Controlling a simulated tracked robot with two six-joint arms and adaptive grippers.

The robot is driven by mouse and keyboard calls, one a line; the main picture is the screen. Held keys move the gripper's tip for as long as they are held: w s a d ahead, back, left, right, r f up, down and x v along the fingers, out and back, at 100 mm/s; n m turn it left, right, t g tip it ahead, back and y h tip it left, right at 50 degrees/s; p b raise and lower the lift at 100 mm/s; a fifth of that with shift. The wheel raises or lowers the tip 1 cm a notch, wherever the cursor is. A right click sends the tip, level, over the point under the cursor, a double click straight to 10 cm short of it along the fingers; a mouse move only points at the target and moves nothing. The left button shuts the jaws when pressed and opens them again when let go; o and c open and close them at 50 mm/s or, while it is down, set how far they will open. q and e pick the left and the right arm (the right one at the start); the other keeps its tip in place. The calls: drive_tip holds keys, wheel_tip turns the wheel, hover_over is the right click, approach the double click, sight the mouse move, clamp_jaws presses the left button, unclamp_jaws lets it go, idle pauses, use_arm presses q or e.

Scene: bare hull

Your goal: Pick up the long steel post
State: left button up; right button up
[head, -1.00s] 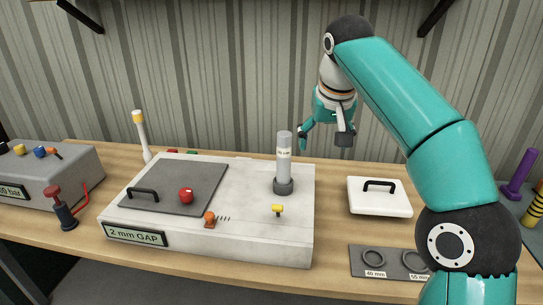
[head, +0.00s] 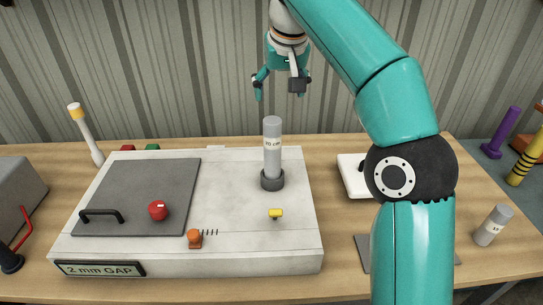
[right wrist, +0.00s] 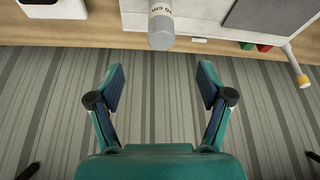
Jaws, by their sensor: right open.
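A grey steel post (head: 272,150) with a pale label stands upright in a dark round collar (head: 272,181) on the white hull box (head: 230,245). My right gripper (head: 279,92) is open and empty, above and behind the post in the head view. In the right wrist view, the post's end (right wrist: 161,40) shows beyond the open fingers (right wrist: 161,72), roughly centred between them and apart from them. A second grey post (head: 493,227), looking shorter, stands on the table at the right. My left gripper is not in view.
The box carries a grey plate with a black handle (head: 101,216), a red knob (head: 158,210), an orange knob (head: 195,238) and a yellow knob (head: 276,213). A white lid (head: 352,175) lies right of it, partly behind my arm. The ribbed wall (head: 180,70) stands behind the table.

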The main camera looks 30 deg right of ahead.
sight(272, 121)
drive_tip(key=x, duration=0.3)
drive_tip(key=w+b+x, duration=0.1)
drive_tip(key=x, duration=0.3)
drive_tip(key=shift+w+a+f, duration=0.1)
drive_tip(key=shift+w+a, duration=0.1)
drive_tip(key=shift+s+d+f, duration=0.1)
drive_tip(key=shift+d+f, duration=0.1)
drive_tip(key=shift+f, duration=0.3)
drive_tip(key=shift+w+x, duration=0.15)
drive_tip(key=shift+x, duration=1.35)
drive_tip(key=shift+w+x, duration=0.15)
drive_tip(key=shift+x, duration=1.35)
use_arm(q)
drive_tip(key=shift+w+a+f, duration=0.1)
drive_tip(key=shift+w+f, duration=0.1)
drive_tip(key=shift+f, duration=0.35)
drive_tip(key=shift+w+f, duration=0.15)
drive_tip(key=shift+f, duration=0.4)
use_arm(e)
drive_tip(key=shift+d+r, duration=0.1)
drive_tip(key=shift+r, duration=0.2)
clamp_jaws()
